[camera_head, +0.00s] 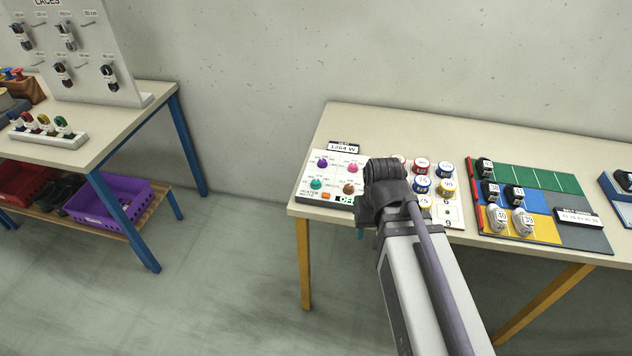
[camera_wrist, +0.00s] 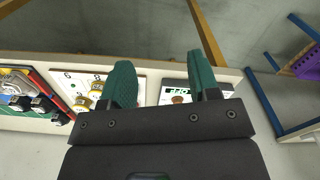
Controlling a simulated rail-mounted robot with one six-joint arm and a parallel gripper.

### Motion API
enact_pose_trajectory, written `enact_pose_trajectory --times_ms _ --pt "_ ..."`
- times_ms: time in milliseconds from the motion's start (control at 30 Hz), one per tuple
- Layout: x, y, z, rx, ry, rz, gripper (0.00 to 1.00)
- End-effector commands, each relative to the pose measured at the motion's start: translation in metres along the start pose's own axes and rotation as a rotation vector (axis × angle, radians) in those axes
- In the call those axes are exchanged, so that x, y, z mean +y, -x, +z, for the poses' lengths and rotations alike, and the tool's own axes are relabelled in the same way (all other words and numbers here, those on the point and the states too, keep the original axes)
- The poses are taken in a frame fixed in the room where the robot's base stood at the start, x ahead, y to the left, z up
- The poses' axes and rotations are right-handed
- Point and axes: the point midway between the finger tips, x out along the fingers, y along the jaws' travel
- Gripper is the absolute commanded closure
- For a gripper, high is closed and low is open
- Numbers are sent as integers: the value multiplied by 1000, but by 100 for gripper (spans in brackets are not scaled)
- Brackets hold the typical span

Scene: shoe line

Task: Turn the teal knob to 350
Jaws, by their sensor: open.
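The teal knob (camera_head: 316,184) is at the lower left of a white heater panel (camera_head: 333,163), in the head view. Its pointer and scale are too small to read. In the wrist view the panel (camera_wrist: 171,89) shows only partly, with the brown knob, and I cannot make out the teal knob there. My gripper (camera_wrist: 160,72) is open, with two teal fingers spread apart and nothing between them. In the head view my wrist covers most of the gripper, to the right of the teal knob and apart from it.
A purple knob (camera_head: 322,163), a pink knob (camera_head: 352,168) and a brown knob (camera_head: 349,188) share the panel. A display reading about 1264 W (camera_head: 343,147) stands behind it. Several round tins (camera_head: 421,166) and a coloured shoe board (camera_head: 540,205) lie to the right. The table's back is clear.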

Motion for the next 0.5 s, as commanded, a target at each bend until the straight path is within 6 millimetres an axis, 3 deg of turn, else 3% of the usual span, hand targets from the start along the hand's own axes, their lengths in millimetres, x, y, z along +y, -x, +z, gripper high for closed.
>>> enact_pose_trajectory --times_ms 33,67,200,300,400,500 --pt "-12 0 -40 1 26 0 44" --pt "-21 0 -65 1 40 0 44" --pt "-76 0 -202 1 38 0 44" --pt "-106 0 -274 1 -15 -1 44" --pt "-111 0 -301 0 -94 -1 44" --pt "-110 0 -292 1 -128 -1 44"
